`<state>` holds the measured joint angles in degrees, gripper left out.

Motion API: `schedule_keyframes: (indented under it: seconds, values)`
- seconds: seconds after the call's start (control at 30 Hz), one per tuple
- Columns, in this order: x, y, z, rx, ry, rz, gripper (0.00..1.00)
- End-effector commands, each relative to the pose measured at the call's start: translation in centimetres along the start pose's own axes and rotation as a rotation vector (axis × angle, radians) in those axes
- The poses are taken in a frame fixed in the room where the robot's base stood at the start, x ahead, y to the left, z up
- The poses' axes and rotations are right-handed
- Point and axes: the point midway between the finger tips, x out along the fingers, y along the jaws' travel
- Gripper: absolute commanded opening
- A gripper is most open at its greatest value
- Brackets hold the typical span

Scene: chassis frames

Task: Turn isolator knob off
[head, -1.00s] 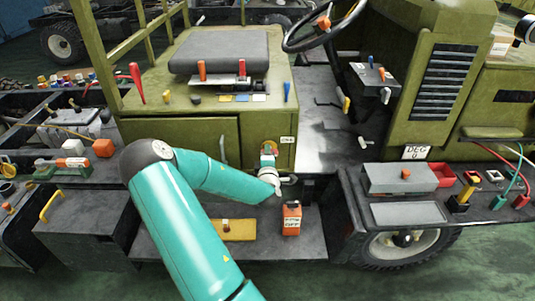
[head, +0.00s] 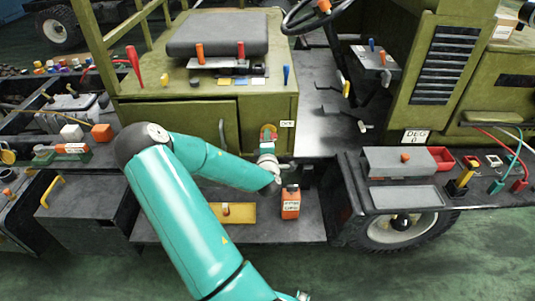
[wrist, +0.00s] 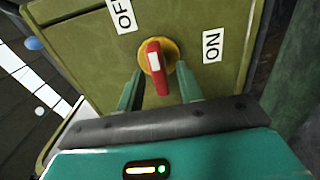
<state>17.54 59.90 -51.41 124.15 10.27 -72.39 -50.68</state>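The isolator knob (wrist: 156,66) is a red handle with a white mark on a round yellow base. It sits on an olive panel (wrist: 90,58), between an OFF label (wrist: 123,15) at upper left and an ON label (wrist: 212,46) at right. The handle stands nearly upright in the wrist picture, its lower end tilted slightly right. My gripper (wrist: 158,72) is open, with one finger on each side of the handle and gaps showing. In the head view, my gripper (head: 267,146) is at the front panel below the seat, partly covering the knob (head: 268,130).
An orange box (head: 290,203) and a yellow plate (head: 232,213) are on the dark step below my gripper. A grey box (head: 400,162) and cables are on the right fender. Several levers stand by the seat (head: 217,35).

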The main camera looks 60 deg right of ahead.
Motion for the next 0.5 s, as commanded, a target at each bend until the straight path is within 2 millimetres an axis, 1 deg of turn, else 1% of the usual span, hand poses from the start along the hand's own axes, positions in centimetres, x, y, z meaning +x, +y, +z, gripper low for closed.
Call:
schedule_keyframes:
  seconds: [0.3, 0.4, 0.5]
  values:
    - [-6.9, 0.0, 0.0, 0.0, -0.002, -0.003, 0.36]
    - [-9.0, -0.1, 0.0, -0.001, -0.001, -0.003, 0.36]
    - [-10.6, 0.0, 0.0, -0.001, -0.001, -0.002, 0.36]
